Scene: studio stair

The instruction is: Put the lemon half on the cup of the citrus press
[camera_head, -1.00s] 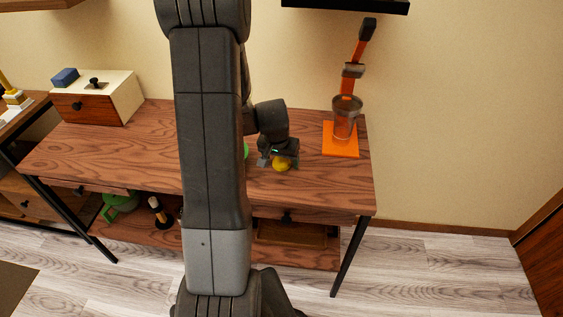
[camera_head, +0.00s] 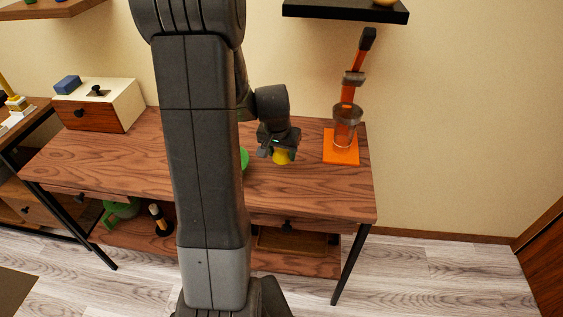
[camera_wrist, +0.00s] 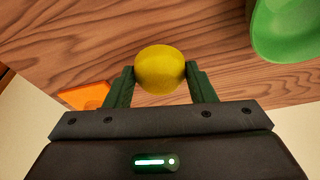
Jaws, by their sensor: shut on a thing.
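The yellow lemon half (camera_head: 281,157) is between the fingers of my gripper (camera_head: 279,151), over the right part of the wooden table. In the wrist view the lemon half (camera_wrist: 160,70) is pinched between the two dark green fingers of my gripper (camera_wrist: 160,82), its rounded side showing. The citrus press (camera_head: 341,144) stands to the right of my gripper, with an orange base, an orange upright and a dark handle raised at the top. The base corner (camera_wrist: 87,96) also shows in the wrist view.
A green bowl-like thing (camera_wrist: 285,28) is beside my gripper, mostly hidden behind my arm in the head view. A black wall shelf (camera_head: 345,10) hangs above the press. A white box with a drawer (camera_head: 98,105) stands at the table's left. The table right of centre is mostly clear.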

